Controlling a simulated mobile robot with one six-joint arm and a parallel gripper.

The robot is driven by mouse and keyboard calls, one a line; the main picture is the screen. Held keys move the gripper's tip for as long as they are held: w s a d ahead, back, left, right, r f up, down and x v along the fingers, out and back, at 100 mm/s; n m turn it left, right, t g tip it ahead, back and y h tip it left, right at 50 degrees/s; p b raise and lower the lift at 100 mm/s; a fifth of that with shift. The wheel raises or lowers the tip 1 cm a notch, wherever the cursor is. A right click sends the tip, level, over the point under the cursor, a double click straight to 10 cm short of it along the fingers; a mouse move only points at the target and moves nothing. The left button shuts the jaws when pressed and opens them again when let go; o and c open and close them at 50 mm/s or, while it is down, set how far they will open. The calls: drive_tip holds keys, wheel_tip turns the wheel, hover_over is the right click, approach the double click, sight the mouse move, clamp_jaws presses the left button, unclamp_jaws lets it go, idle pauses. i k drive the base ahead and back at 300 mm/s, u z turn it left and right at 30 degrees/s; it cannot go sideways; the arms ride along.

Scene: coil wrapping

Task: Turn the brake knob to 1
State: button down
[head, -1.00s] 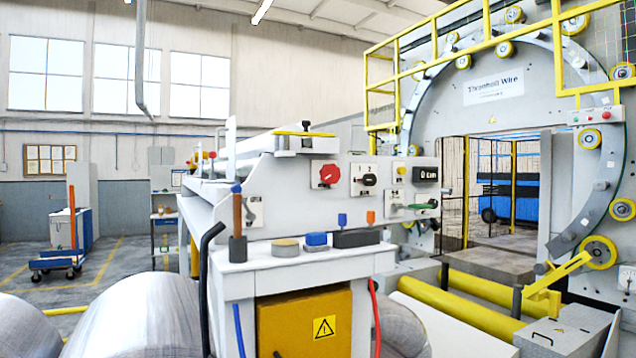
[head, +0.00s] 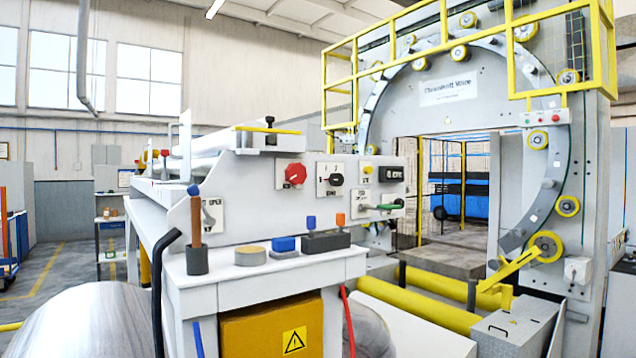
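A control panel (head: 250,205) on the grey machine faces me in the head view. A red knob (head: 295,173) sits on a plate at its middle. To its right a black rotary knob (head: 336,180) sits on a white plate with small dark marks around it. The marks are too small to read surely, so I cannot tell which knob is the brake knob or where it is set. My gripper is not in view, and nothing is seen touching either knob.
A green-handled lever (head: 390,207) and a black display (head: 391,174) are right of the knobs. A large metal coil (head: 85,322) lies at lower left. Yellow rollers (head: 420,305) lie at right.

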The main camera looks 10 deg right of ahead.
sight(336, 180)
drive_tip(key=u, duration=0.05)
drive_tip(key=k, duration=1.05)
drive_tip(key=z, duration=0.65)
drive_tip(key=i, duration=1.6)
drive_tip(key=u, duration=0.45)
